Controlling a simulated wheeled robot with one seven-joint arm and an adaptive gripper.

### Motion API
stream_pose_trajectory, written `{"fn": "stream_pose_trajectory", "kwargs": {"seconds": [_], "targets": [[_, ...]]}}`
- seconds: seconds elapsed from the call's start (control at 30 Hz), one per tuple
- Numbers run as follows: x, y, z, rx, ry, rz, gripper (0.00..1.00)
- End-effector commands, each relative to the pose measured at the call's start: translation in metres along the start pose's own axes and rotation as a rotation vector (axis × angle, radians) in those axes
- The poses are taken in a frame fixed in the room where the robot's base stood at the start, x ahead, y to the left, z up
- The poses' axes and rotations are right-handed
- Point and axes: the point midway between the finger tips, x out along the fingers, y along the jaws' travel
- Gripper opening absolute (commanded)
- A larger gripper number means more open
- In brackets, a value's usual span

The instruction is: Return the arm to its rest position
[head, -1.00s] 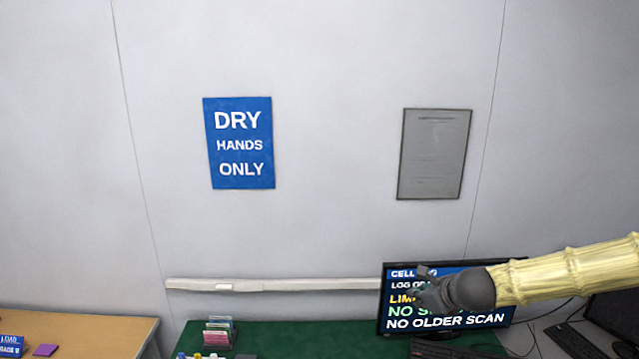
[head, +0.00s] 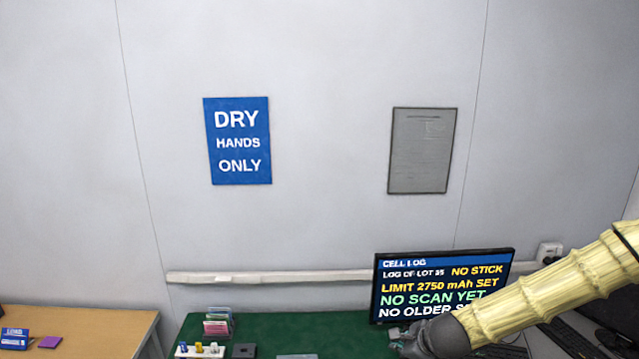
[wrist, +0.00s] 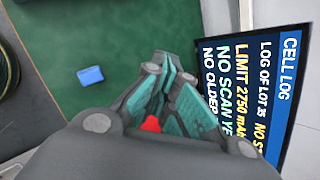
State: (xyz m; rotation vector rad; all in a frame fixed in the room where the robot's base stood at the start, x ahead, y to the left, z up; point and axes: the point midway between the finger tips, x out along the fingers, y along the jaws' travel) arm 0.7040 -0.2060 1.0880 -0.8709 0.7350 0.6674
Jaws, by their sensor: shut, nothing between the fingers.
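My gripper (head: 400,338) is at the lower right of the head view, in front of the bottom edge of a monitor. My pale yellow sleeved arm reaches in from the right edge. In the wrist view my gripper (wrist: 172,95) has its teal-padded fingers close together, with nothing seen held between them. A small red spot shows between the finger bases there.
The monitor (head: 440,270) stands at the back of a green mat (head: 270,325). A card rack (head: 218,322), several small coloured items (head: 200,350) and a dark block (head: 243,350) are on the mat. A wooden table (head: 90,325) is at left. A blue piece (wrist: 90,76) lies on green.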

Motion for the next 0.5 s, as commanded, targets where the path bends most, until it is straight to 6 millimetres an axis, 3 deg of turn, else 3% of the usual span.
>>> {"fn": "stream_pose_trajectory", "kwargs": {"seconds": [0.23,0.5], "targets": [[0.029,0.104,-0.049,-0.403,0.087,0.132,0.00],[0.034,0.212,-0.111,-0.877,0.114,0.311,0.00]]}}
